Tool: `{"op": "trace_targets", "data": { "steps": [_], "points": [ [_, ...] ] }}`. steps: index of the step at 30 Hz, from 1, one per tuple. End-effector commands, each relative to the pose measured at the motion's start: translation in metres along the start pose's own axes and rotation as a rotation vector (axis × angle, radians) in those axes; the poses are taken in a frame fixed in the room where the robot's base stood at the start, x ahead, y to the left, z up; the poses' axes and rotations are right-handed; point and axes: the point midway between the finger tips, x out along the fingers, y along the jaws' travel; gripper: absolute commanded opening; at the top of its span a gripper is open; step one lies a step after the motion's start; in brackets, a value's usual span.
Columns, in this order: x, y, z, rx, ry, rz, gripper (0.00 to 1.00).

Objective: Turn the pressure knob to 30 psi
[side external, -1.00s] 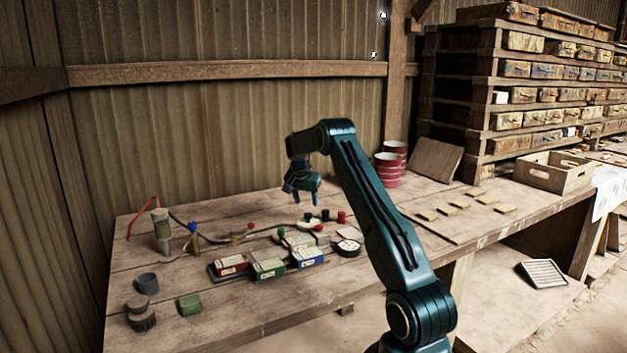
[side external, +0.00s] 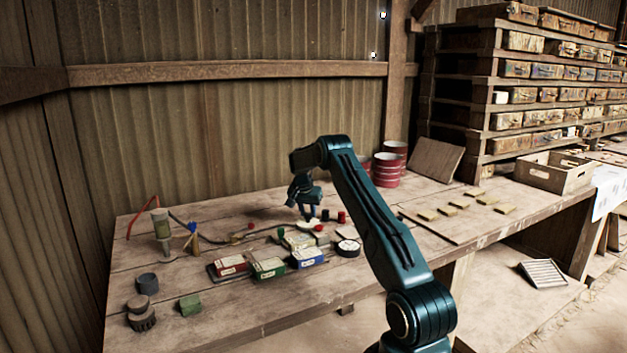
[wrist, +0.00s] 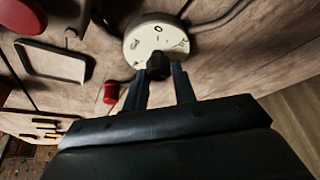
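Gaps show between the fingers and the knob; I cannot tell how far the tips are above the plate. In the side external view my gripper (side external: 308,212) points down just above the pale dial plate (side external: 309,226). The knob is not clear there.
A small red cylinder (wrist: 110,92) and a rectangular metal frame (wrist: 50,61) lie left of the dial in the wrist view. Red, green and blue boxes (side external: 268,267) stand in front of the dial. Red-banded tins (side external: 388,170) stand behind the arm. Bare table lies at the front (side external: 235,310).

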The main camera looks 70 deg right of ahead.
Motion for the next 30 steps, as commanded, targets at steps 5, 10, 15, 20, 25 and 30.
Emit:
{"op": "trace_targets", "data": {
  "steps": [5, 10, 15, 20, 25, 30],
  "points": [
    [-0.0002, -0.0001, 0.0001, 0.000, 0.000, 0.000, 0.03],
    [-0.0002, -0.0003, 0.0003, 0.007, 0.000, 0.003, 0.04],
    [-0.0003, -0.0008, 0.0006, 0.039, -0.001, 0.017, 0.04],
    [0.0002, -0.0010, 0.0006, 0.104, -0.001, 0.044, 0.04],
    [0.0002, -0.0016, 0.0005, 0.195, -0.001, 0.081, 0.04],
    [0.0002, -0.0020, 0.0004, 0.278, -0.001, 0.115, 0.04]
  ]
}}
